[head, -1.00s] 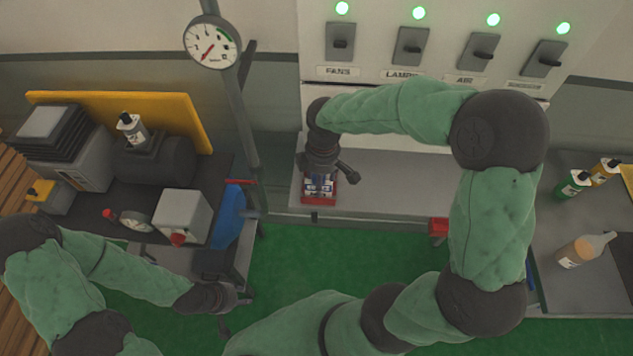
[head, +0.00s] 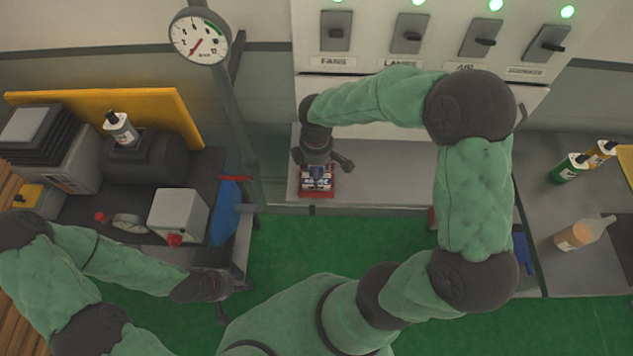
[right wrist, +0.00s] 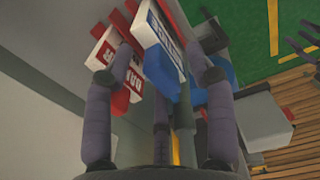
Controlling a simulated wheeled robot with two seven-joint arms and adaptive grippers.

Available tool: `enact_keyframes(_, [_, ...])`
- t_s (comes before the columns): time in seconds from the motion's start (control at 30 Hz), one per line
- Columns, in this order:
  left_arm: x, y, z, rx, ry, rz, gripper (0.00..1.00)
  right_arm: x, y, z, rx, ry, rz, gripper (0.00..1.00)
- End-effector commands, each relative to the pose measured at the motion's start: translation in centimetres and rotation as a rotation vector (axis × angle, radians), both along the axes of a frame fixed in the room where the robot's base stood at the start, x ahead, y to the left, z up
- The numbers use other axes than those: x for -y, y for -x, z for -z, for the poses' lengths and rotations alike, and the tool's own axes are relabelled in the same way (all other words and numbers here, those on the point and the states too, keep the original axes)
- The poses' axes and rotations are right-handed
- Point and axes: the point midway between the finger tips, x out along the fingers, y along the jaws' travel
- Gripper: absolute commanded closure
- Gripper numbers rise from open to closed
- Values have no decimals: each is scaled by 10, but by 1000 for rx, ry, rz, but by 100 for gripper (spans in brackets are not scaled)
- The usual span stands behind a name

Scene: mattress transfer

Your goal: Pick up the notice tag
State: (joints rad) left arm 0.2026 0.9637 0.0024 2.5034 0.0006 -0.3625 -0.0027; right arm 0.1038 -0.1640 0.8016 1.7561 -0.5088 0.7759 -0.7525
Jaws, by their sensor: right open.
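A blue-and-white tag (right wrist: 160,45), seemingly the notice tag, stands in the right wrist view; its lettering is only partly readable. Red-and-white tags (right wrist: 105,62) are beside it on the left. In the head view, tags (head: 316,182) sit in a small red holder (head: 331,194) on the grey ledge. My right gripper (head: 320,170) is open just above the holder, fingers spread. In the right wrist view its fingers (right wrist: 158,85) reach around the tags; I cannot tell whether they touch. My left gripper (head: 231,299) is open and empty at lower left, away from the tags.
A switch panel (head: 425,50) stands behind the ledge (head: 390,185). A gauge (head: 200,36) on a post rises left of the holder. A cluttered bench (head: 80,215) is at left, and a table with bottles (head: 580,235) at right. Green floor (head: 330,240) is clear between.

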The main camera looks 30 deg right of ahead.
Motion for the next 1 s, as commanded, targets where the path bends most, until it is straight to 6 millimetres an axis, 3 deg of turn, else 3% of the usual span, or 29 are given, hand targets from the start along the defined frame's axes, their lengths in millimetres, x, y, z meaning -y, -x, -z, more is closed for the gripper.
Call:
enact_keyframes(0.2, [0, 0, 6, 0, 0, 0, 60, 2, 0, 33, -3, -1, 0, 44])
enact_keyframes(0.47, [0, 0, 6, 0, 0, 0, 60, 1, -1, 38, -2, -1, -1, 44])
enact_keyframes(0.5, [0, 0, 6, 0, 0, 0, 60, 1, -1, 38, -2, -1, -1, 47])
enact_keyframes(0.7, [0, 0, 6, 0, 0, 0, 60, 1, -1, 38, -2, -1, -1, 100])
enact_keyframes(1.0, [0, 0, 6, 0, 0, 0, 60, 1, -1, 37, 0, -1, -1, 100])
